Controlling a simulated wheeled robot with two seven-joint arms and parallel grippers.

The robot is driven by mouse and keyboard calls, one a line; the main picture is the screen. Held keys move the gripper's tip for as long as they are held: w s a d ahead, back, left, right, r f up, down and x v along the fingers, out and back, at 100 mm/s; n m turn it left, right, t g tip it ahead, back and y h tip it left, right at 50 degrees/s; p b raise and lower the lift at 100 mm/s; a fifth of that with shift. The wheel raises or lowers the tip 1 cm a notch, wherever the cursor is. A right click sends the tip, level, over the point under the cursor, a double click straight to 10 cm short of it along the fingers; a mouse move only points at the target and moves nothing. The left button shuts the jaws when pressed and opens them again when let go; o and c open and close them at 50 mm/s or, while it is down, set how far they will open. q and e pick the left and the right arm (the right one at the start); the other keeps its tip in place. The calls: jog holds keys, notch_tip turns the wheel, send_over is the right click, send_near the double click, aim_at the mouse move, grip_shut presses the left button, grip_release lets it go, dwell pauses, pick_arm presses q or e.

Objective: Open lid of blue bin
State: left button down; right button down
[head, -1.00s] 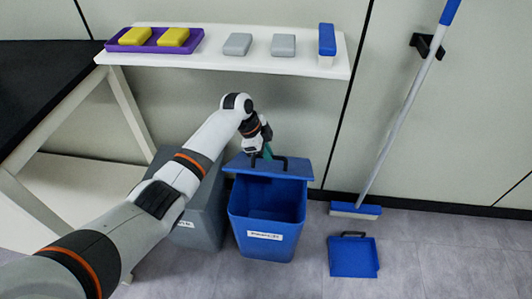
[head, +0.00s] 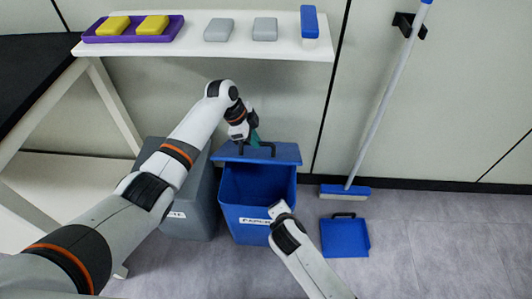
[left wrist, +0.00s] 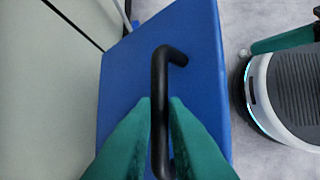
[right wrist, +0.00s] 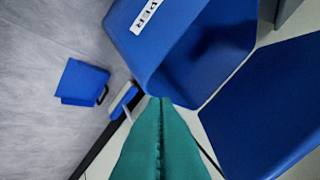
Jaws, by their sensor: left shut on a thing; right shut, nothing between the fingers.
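The blue bin (head: 240,210) stands on the floor with its inside showing; a white label is on its front. Its blue lid (head: 285,154) is raised at the back edge, and a black handle is on it. My left gripper (head: 253,140) is shut on the lid's black handle (left wrist: 160,70), its green fingers on both sides of it in the left wrist view (left wrist: 160,135). My right gripper is shut and empty; its green fingers (right wrist: 160,110) show against the bin (right wrist: 180,45) and lid (right wrist: 270,110) in the right wrist view. In the head view its fingers are hidden.
A grey bin (head: 190,215) stands left of the blue bin. A blue dustpan (head: 345,238) and a broom (head: 345,192) are at the right. A white shelf (head: 190,48) with sponges hangs above.

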aim_at(266, 159)
pick_arm(q)
jog(key=shift+a+f, duration=0.15)
jog(key=shift+f, duration=0.2)
pick_arm(e)
jog(key=w+a+r+n+t, duration=0.2)
jog(key=a+r+n, duration=0.25)
jog(key=r, duration=0.25)
jog(key=w+a+r+n+t, duration=0.2)
jog(key=a+r+n, duration=0.1)
jog(key=r+n, duration=0.35)
jog(key=shift+m, duration=0.4)
jog(key=x, duration=1)
jog(key=shift+w+r, duration=0.2)
jog(key=shift+r, duration=0.1)
